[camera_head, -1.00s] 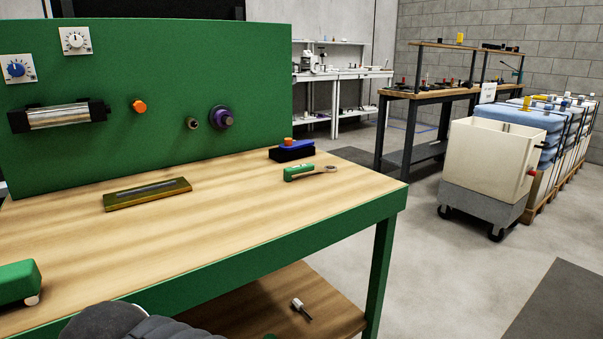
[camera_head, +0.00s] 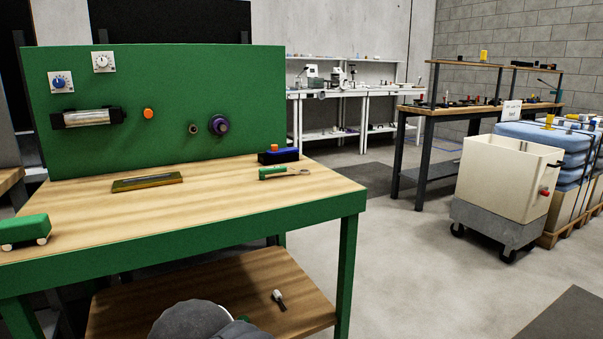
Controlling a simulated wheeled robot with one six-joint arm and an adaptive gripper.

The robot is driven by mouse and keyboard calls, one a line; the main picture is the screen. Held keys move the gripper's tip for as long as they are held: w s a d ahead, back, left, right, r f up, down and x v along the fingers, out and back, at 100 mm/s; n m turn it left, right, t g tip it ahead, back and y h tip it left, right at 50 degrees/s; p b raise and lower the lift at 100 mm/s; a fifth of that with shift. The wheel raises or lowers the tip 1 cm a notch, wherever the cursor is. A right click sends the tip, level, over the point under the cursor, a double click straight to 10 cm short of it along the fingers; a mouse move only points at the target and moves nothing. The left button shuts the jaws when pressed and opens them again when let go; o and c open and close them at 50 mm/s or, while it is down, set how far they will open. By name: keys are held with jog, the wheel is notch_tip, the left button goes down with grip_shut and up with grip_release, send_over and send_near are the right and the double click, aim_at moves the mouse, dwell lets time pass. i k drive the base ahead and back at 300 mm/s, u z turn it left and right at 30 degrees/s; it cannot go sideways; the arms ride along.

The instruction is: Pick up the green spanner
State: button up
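The green spanner (camera_head: 272,173) lies flat on the wooden top of the green bench (camera_head: 245,214), near its right end. Its green handle points left and its grey ring-like end points right. It lies just in front of a black and blue block (camera_head: 279,157) with an orange knob; I cannot tell whether they touch. My gripper is not in view. Only a dark grey rounded part of my own arm shows at the bottom edge, in front of the lower shelf and well apart from the spanner.
A brass-coloured plate (camera_head: 147,182) and a green wheeled block (camera_head: 24,231) lie on the bench. A green panel (camera_head: 170,95) with dials rises behind. A small white-and-black item (camera_head: 279,299) lies on the lower shelf. Right of the bench, clear floor reaches a cream bin (camera_head: 507,178) on a cart.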

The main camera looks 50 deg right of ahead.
aim_at(278, 168)
jog(key=z, duration=1.4)
